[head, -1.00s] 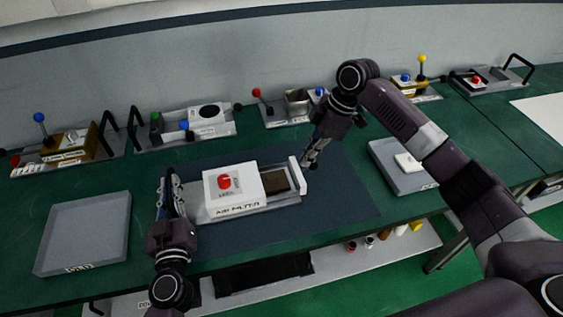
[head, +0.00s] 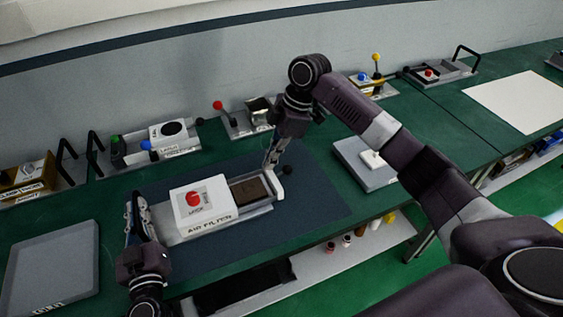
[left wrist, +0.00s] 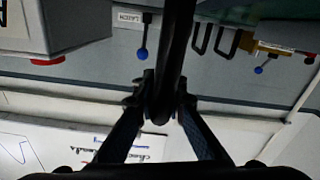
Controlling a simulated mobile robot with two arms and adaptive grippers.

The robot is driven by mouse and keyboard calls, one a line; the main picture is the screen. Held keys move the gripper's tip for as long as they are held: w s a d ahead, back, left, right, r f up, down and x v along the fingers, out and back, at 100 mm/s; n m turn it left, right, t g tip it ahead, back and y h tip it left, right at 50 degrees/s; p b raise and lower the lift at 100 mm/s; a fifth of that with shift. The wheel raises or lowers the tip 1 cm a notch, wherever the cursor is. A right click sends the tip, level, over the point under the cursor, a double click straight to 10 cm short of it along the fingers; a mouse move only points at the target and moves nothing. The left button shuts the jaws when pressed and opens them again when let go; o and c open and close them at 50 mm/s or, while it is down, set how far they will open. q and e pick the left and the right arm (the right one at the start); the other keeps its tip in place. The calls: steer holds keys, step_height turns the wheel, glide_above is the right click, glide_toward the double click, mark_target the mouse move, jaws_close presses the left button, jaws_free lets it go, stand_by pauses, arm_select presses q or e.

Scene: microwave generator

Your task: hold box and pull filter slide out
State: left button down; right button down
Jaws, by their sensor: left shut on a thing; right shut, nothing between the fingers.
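The white air filter box (head: 204,204) with a red mark stands on the dark mat in the head view. Its slide holds a dark brown filter (head: 250,190) and sticks out of the right side, ending in a white end plate (head: 280,186). My left gripper (head: 138,208) is at the box's left end. In the left wrist view, its fingers (left wrist: 162,112) are shut on a dark bar, apparently the box handle (left wrist: 176,45); part of the box (left wrist: 60,25) shows above. My right gripper (head: 270,164) is shut and empty by the end plate's far side; contact is unclear.
A grey tray (head: 55,262) lies at the left, and another tray (head: 350,152) with a white piece at the right. Several lever devices line the back, including one with a red knob (head: 240,122). The mat (head: 315,195) is clear right of the slide.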

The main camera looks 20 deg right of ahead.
arm_select(q)
steer(key=shift+s+f, duration=0.1)
steer(key=shift+f, duration=0.3)
arm_select(e)
steer(key=v, duration=0.8)
steer(key=shift+r, duration=0.45)
arm_select(q)
steer(key=c, duration=2.1)
jaws_free()
steer(key=shift+o, duration=1)
steer(key=shift+a, duration=0.1)
steer(key=shift+w+r, duration=0.1)
steer(key=shift+w, duration=0.1)
arm_select(e)
steer(key=shift+w+a+f, duration=0.1)
steer(key=shift+w, duration=0.05)
